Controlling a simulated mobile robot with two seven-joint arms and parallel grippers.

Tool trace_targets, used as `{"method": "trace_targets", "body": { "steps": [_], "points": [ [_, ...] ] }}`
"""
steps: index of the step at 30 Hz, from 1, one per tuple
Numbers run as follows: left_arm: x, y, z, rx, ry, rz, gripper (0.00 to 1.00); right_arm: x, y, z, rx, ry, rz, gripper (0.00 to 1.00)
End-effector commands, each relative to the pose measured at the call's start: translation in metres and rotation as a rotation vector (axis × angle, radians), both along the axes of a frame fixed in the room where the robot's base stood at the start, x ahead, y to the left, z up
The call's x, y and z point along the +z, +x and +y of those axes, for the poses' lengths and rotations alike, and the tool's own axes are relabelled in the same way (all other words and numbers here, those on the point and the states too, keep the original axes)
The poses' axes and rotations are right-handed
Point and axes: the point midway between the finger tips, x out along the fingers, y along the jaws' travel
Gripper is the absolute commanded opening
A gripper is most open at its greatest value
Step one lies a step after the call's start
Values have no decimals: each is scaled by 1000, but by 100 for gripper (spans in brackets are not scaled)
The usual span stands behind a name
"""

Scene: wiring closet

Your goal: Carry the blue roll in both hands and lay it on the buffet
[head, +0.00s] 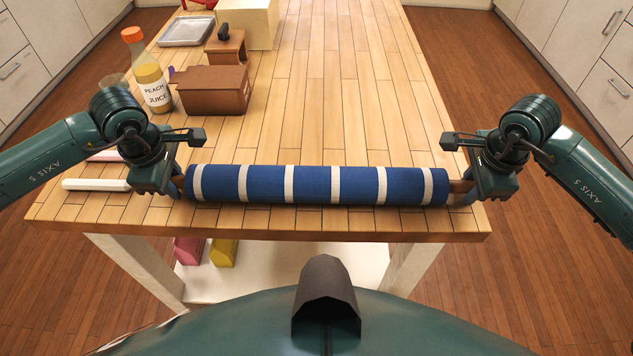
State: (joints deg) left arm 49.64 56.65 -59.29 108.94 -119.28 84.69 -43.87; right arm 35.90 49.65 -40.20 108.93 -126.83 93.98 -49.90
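The blue roll (312,185) has white stripes and lies level, left to right, over the near end of a wooden-topped table (345,110). I cannot tell whether it rests on the tabletop or is just above it. Brown end pieces show at both of its ends. My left gripper (176,187) is at the roll's left end and my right gripper (467,189) is at its right end. Both point down, and their bodies hide most of their fingers, so their grip on the ends is unclear. I cannot tell which piece of furniture is the buffet.
A juice bottle (149,75), a brown box (212,90), a smaller brown object (226,47), a metal tray (187,31) and a cream block (247,22) stand at the left. A white bar (95,185) lies beside my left gripper. The table's middle and right are clear.

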Motion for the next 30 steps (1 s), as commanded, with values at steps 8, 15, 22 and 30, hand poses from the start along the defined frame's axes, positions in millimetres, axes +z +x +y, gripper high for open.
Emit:
{"method": "trace_targets", "body": {
  "steps": [8,15,22,30],
  "points": [
    [1,0,0,0,0,-1,0,1,0,0,0,0,-1,0],
    [2,1,0,0,0,-2,0,2,0,0,0,0,-2,0],
    [14,1,0,0,0,-2,0,14,0,0,0,0,-2,0],
    [42,0,0,1,0,-2,0,42,0,0,-1,-1,-2,0]
  ]
}}
